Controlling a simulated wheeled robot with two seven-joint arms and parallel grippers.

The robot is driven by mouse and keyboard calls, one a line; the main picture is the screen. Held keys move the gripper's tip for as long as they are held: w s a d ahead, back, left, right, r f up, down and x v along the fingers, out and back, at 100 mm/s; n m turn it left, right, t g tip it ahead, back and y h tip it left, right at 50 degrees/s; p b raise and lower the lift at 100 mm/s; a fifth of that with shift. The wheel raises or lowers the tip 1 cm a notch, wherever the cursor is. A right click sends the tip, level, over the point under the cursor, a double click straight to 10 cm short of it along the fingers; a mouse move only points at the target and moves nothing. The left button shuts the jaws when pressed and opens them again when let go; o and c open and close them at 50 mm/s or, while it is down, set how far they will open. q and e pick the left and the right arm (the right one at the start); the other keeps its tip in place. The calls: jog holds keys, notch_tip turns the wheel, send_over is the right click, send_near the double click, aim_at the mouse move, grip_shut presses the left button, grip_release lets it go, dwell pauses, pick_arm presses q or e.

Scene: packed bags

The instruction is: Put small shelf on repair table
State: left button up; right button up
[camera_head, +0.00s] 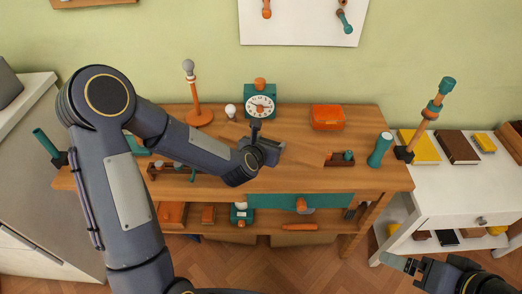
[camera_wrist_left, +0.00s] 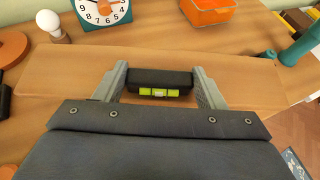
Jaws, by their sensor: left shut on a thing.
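The small shelf looks like a plain light-brown wooden board (camera_head: 303,158). It lies low over the repair table (camera_head: 356,180), and I cannot tell whether it touches the top. My left gripper (camera_head: 264,150) is at its middle and shut on it. In the left wrist view the board (camera_wrist_left: 258,84) stretches to both sides of my left gripper (camera_wrist_left: 160,92); the gripper body hides its near middle. My right gripper (camera_head: 398,262) is at the lower right, apart from the table, and its jaw opening is unclear.
A clock (camera_head: 260,105), a bulb (camera_head: 231,111) and an orange box (camera_head: 327,117) stand behind the board. A teal cylinder (camera_head: 380,150) and an orange-and-teal lamp (camera_head: 430,115) are at the right. A white shelf unit (camera_head: 455,185) holds books.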

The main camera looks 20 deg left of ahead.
pick_arm(q)
jog(key=w+f, duration=0.1)
jog(key=a+f, duration=0.1)
jog(key=f, duration=0.1)
jog(key=w+a+f, duration=0.1)
jog(key=shift+w+a+f, duration=0.25)
jog(key=shift+w+f, duration=0.1)
jog(key=shift+f, duration=0.05)
notch_tip(320, 180, down, 3)
jog(key=shift+w+a+f, duration=0.1)
jog(key=shift+f, duration=0.1)
jog(key=shift+f, duration=0.15)
jog(key=o, duration=1.1)
